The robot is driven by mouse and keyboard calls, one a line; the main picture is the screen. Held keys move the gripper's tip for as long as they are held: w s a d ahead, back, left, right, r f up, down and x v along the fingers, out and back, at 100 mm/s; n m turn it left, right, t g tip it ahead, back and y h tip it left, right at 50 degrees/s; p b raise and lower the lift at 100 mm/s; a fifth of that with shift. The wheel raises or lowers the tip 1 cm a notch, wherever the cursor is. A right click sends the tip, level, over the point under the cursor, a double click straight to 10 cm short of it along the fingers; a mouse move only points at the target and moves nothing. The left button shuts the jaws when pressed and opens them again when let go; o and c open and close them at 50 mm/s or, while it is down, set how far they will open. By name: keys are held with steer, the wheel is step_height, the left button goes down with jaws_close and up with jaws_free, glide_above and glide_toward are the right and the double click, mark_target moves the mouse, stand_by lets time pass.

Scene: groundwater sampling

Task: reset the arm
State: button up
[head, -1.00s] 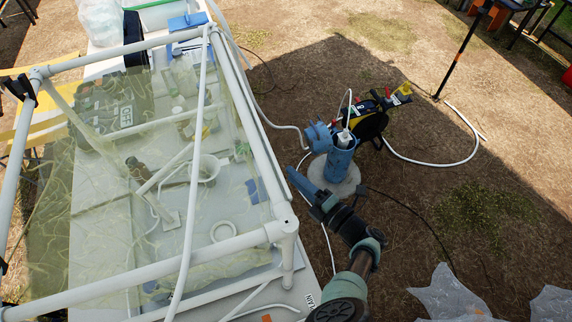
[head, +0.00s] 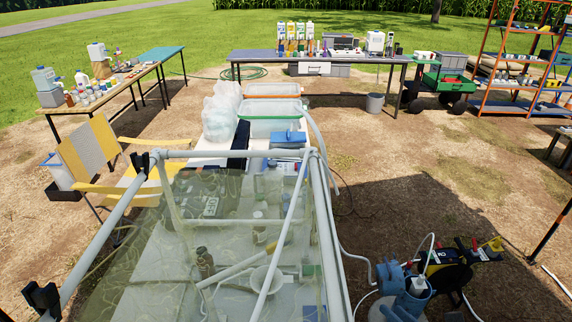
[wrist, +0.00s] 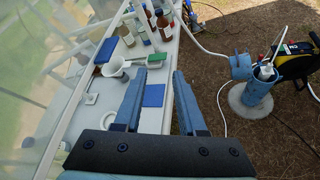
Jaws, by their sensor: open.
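My gripper (wrist: 160,105) shows in the wrist view with its two blue fingers apart and nothing between them. It is over the right edge of a white table (wrist: 152,118), and a blue flat item (wrist: 154,95) on that table shows between the fingers, farther down. In the head view my gripper and arm are out of frame.
A pipe frame with clear sheeting (head: 170,255) covers the white table. A blue well casing (head: 405,303) stands to its right, also in the wrist view (wrist: 258,92), beside a yellow-and-black reel (head: 450,270). Tables (head: 320,56) and an orange shelf rack (head: 520,60) stand farther back. Bare ground lies between.

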steer(key=w+d+r+n+h+b, duration=0.1)
steer(key=w+d+r+n+h, duration=0.15)
steer(key=r+n, duration=0.3)
steer(key=w+d+r+n+h, duration=0.2)
steer(key=w+r+n, duration=0.1)
steer(key=r+n, duration=0.3)
steer(key=w+a+r+n+t+h+b, duration=0.1)
steer(key=a+r+n+t, duration=0.2)
steer(key=r, duration=0.7)
steer(key=w+a+r+n+h+b, duration=0.1)
steer(key=a+r+n+h, duration=0.15)
steer(key=r+n, duration=0.45)
steer(key=s+a+r+n+t+b, duration=0.1)
steer(key=s+a+r+n+t, duration=0.25)
steer(key=a+r, duration=0.55)
steer(key=s+a+r+n+t, duration=0.3)
steer(key=a+r+n, duration=0.2)
steer(key=r, duration=0.8)
steer(key=s+a+r+n+t+y, duration=0.4)
steer(key=s+a+r+n, duration=0.3)
steer(key=s, duration=0.6)
steer(key=a+r+t, duration=0.1)
steer(key=a+r, duration=0.1)
steer(key=a, duration=0.1)
steer(key=shift+s+r+n+b, duration=0.3)
steer(key=shift+s+r+b, duration=0.1)
